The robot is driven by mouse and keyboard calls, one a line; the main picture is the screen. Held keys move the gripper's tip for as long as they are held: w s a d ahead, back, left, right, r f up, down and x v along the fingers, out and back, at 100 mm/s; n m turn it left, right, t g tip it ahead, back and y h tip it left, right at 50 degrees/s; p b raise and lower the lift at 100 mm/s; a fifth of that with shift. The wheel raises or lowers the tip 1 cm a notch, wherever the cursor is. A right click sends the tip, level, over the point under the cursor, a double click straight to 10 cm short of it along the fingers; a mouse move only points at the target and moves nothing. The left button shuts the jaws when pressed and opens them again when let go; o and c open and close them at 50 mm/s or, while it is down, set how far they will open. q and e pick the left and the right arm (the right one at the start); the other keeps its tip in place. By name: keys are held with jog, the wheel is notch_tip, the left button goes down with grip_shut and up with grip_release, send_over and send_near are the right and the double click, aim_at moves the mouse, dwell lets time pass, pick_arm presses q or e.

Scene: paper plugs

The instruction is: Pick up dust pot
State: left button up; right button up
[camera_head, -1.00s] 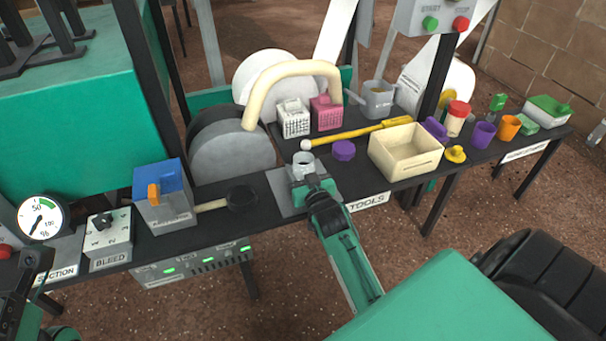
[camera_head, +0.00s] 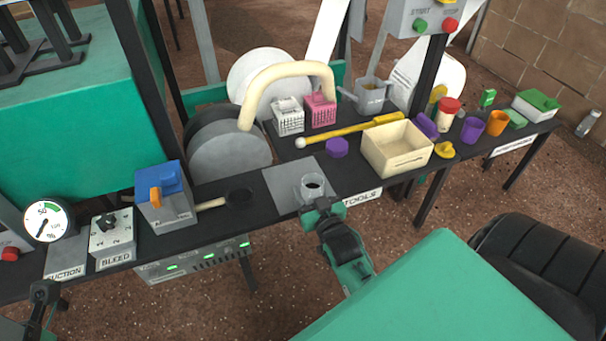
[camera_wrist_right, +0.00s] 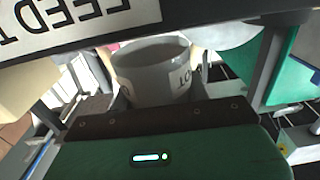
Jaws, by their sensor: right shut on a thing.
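The dust pot (camera_head: 312,183) is a small grey cup with a dark inside. It is upright at the right front part of the grey square plate (camera_head: 283,183) on the bench. My right gripper (camera_head: 318,205) is shut on it from the front side. In the right wrist view the pot (camera_wrist_right: 152,68) sits between the fingers, with part of dark lettering on its wall. I cannot tell how far it is above the bench. My left gripper (camera_head: 42,293) is partly in view at the lower left, and its jaws are unclear.
A cream box (camera_head: 397,150) stands right of the pot, with a purple piece (camera_head: 337,148) and a yellow-handled rod (camera_head: 350,131) behind. A black-headed tool (camera_head: 238,197) and a blue-topped box (camera_head: 168,190) lie left. A green surface (camera_head: 430,285) fills the lower right.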

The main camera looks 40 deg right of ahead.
jog(key=p+v, duration=0.2)
jog(key=v, duration=0.6)
jog(key=shift+s, duration=0.3)
